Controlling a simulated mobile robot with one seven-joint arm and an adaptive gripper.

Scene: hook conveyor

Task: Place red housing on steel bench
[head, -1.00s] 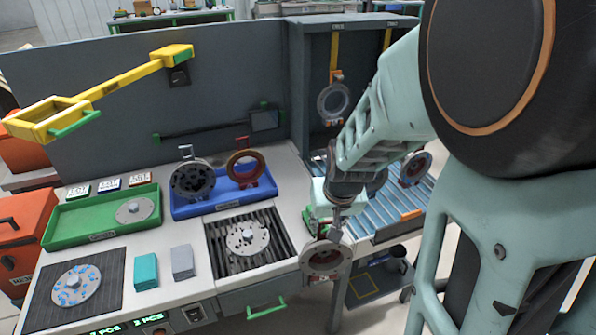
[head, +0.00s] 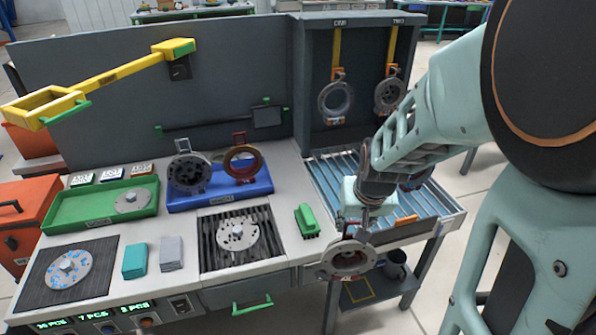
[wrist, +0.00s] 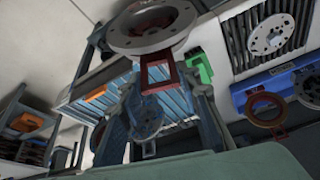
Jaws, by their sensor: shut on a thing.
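My gripper (head: 356,228) is shut on a round flanged housing (head: 346,261), which hangs below it just off the front edge of the pale bench (head: 285,262). In the wrist view the held housing (wrist: 155,28) shows a grey ring face and a red tab (wrist: 158,72) between my fingers (wrist: 160,92). The housing is held clear of the bench top. A reddish-brown ring housing (head: 242,163) stands in the blue tray (head: 215,200) beside a dark grey one (head: 188,172); the ring also shows in the wrist view (wrist: 265,110).
A green block (head: 307,221) sits near the bench's right end, beside a black grate with a metal disc (head: 238,236). A roller conveyor (head: 335,185) lies behind my gripper. Two housings (head: 335,100) hang from yellow straps. A yellow arm (head: 110,78) overhangs the left.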

